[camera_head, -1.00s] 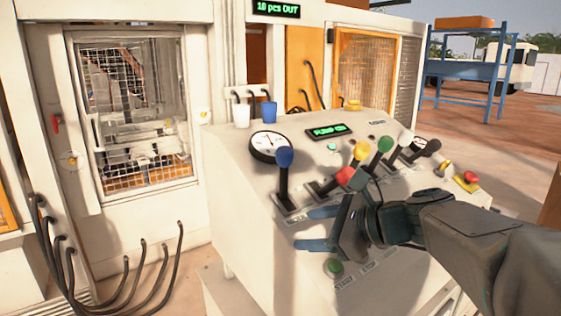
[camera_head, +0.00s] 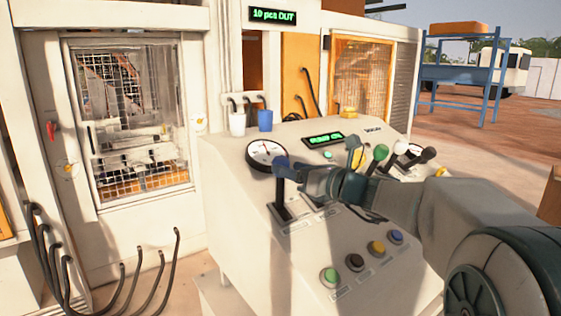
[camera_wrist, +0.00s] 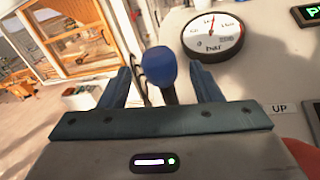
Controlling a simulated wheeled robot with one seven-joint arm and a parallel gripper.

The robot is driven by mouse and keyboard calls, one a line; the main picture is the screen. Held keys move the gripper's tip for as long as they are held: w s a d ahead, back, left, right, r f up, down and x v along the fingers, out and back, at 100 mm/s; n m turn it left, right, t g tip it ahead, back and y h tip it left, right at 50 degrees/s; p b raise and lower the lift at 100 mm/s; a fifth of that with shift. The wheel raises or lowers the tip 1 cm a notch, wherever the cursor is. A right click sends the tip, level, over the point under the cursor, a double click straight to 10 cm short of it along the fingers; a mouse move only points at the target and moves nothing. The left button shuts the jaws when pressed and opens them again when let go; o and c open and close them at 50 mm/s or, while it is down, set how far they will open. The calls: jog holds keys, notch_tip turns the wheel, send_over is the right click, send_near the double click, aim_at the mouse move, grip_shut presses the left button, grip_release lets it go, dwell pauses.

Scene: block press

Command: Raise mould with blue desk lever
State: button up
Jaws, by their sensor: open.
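The blue desk lever (camera_head: 281,178) stands upright at the left of the sloped control desk (camera_head: 240,215), with a blue knob on a dark stem. In the wrist view its blue knob (camera_wrist: 160,67) lies between the two fingers of my gripper (camera_wrist: 163,85), with a visible gap on both sides. My gripper (camera_head: 292,170) is open at the knob in the head view. The mould itself cannot be made out behind the mesh window (camera_head: 125,120) of the press. The lower stem is hidden in the wrist view.
A gauge (camera_head: 267,153) sits just behind the lever. A green-knobbed lever (camera_head: 379,153) and other levers stand to the right, partly behind my arm. Several push buttons (camera_head: 376,247) line the desk front.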

jog(key=shift+p+x, duration=0.3)
jog(key=shift+x, duration=1.75)
